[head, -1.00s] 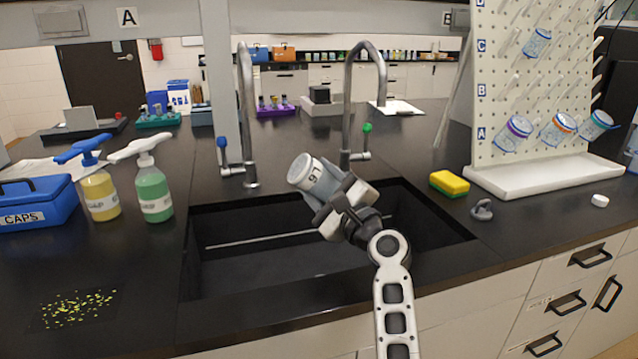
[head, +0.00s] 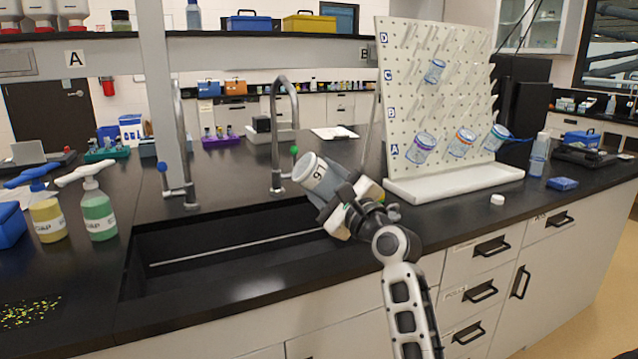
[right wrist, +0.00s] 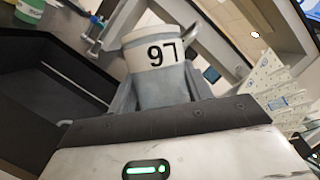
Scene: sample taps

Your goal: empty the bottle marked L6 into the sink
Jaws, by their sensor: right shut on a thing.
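My right gripper (head: 338,205) is shut on the pale bottle marked L6 (head: 323,176). The bottle is tilted, its free end pointing up and left, and it is held above the right part of the black sink (head: 220,256). In the right wrist view the bottle (right wrist: 150,52) sits between the jaws with its L6 mark upside down. No liquid is seen coming out, and its contents are hidden. My left gripper is not in view.
Two taps, the left one (head: 182,150) and the right one (head: 275,130), rise behind the sink. Soap bottles (head: 98,212) stand at left. A drying rack (head: 440,110) with several bottles stands at right. A white cap (head: 497,200) lies on the counter near its tray.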

